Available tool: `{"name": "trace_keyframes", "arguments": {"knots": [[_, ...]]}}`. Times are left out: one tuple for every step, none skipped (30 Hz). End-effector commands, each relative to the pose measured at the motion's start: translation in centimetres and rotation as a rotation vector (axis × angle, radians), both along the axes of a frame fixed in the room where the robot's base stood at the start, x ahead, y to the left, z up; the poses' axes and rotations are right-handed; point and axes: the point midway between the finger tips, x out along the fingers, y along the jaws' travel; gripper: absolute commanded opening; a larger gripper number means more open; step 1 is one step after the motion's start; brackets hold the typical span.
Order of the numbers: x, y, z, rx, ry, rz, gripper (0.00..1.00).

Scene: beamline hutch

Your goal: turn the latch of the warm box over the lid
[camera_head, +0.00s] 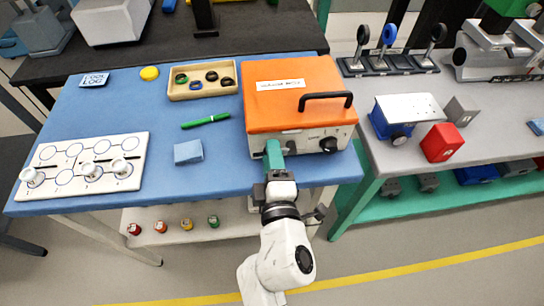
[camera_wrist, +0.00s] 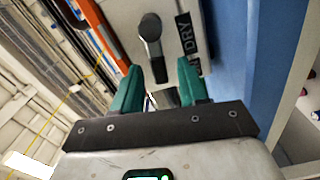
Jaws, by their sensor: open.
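The warm box is a pale box with an orange lid (camera_head: 292,92), shut, with a black bar handle (camera_head: 326,99) on top. It stands at the right end of the blue-topped table. In the wrist view, a dark grey lever, seemingly the latch (camera_wrist: 151,33), sits on the pale front face beside the orange lid edge (camera_wrist: 98,30). My gripper (camera_head: 272,146) is at the box's front, left of the black knob (camera_head: 328,144). In the wrist view its green fingers (camera_wrist: 160,78) are apart, with the lever just beyond their tips. Contact cannot be told. The latch is mostly hidden in the head view.
A tan tray of rings (camera_head: 203,94), a green marker (camera_head: 205,121), a blue block (camera_head: 188,151) and a white board with pegs (camera_head: 85,166) lie left of the box. A grey bench (camera_head: 402,174) with a red block (camera_head: 442,142) stands close on the right.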

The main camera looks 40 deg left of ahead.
Motion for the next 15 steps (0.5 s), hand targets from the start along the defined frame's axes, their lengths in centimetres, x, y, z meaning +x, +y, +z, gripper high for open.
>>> {"name": "trace_keyframes", "arguments": {"knots": [[0.01,0.02,-0.01,0.0,0.0,0.0,0.43],[0.01,0.02,-0.01,0.0,0.0,0.0,0.43],[0.01,0.01,-0.01,0.0,0.0,0.0,0.43],[0.01,0.01,0.0,0.0,0.0,0.0,0.43],[0.0,0.0,0.0,0.0,0.0,0.0,0.43],[0.0,0.0,0.0,0.0,0.0,0.0,0.41],[0.0,0.0,0.0,0.0,0.0,0.0,0.38],[-0.01,-0.01,0.0,0.0,0.0,0.0,0.35],[-0.01,-0.01,0.0,0.0,0.0,0.0,0.31],[-0.01,-0.01,0.0,0.0,0.0,0.0,0.28],[-0.01,-0.01,0.0,0.0,0.0,0.0,0.25],[-0.01,-0.01,0.0,0.0,0.0,0.0,0.21],[-0.01,-0.02,0.0,0.0,0.0,0.0,0.19],[-0.01,-0.02,0.0,0.0,0.0,0.0,0.16],[-0.01,-0.02,0.0,0.0,0.0,0.0,0.12]]}}
